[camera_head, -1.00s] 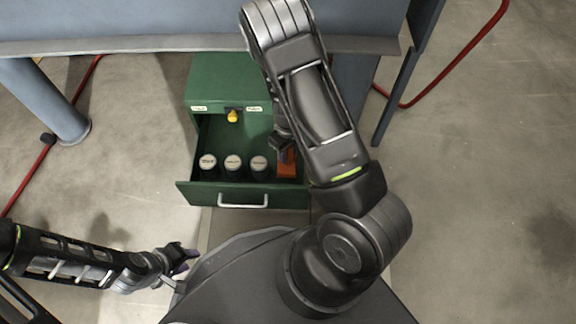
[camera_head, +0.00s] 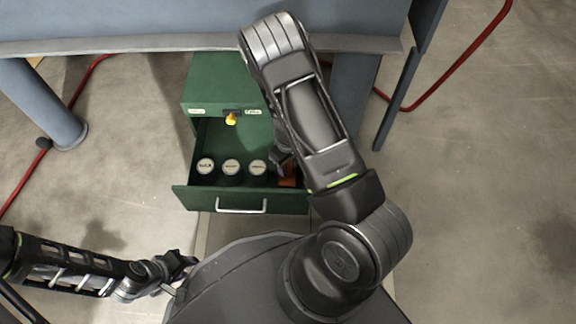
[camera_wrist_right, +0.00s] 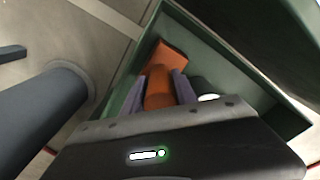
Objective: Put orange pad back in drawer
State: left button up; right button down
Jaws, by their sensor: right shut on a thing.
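The green drawer (camera_head: 190,201) is pulled out of the green cabinet (camera_head: 205,80) under the bench. The orange pad (camera_head: 287,177) is at the right end of the drawer, mostly hidden by my right arm. In the right wrist view my right gripper (camera_wrist_right: 161,82) is shut on the orange pad (camera_wrist_right: 167,58), with a finger on each side. The pad is inside the drawer's walls; I cannot tell whether it touches the floor. My left gripper (camera_head: 184,271) is low at the left, apart from the drawer and empty; its jaw opening is not clear.
Several white-capped containers (camera_head: 231,167) stand in a row in the drawer, left of the pad. A yellow key or knob (camera_head: 231,119) sticks out of the cabinet front. The bench edge (camera_head: 150,45) lies above, with a leg (camera_head: 45,105) at left.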

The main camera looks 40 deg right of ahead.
jog(key=shift+f, duration=0.15)
jog(key=c, duration=1)
grip_release()
jog(key=shift+o, duration=0.2)
notch_tip(320, 180, up, 12)
jog(key=p, duration=0.5)
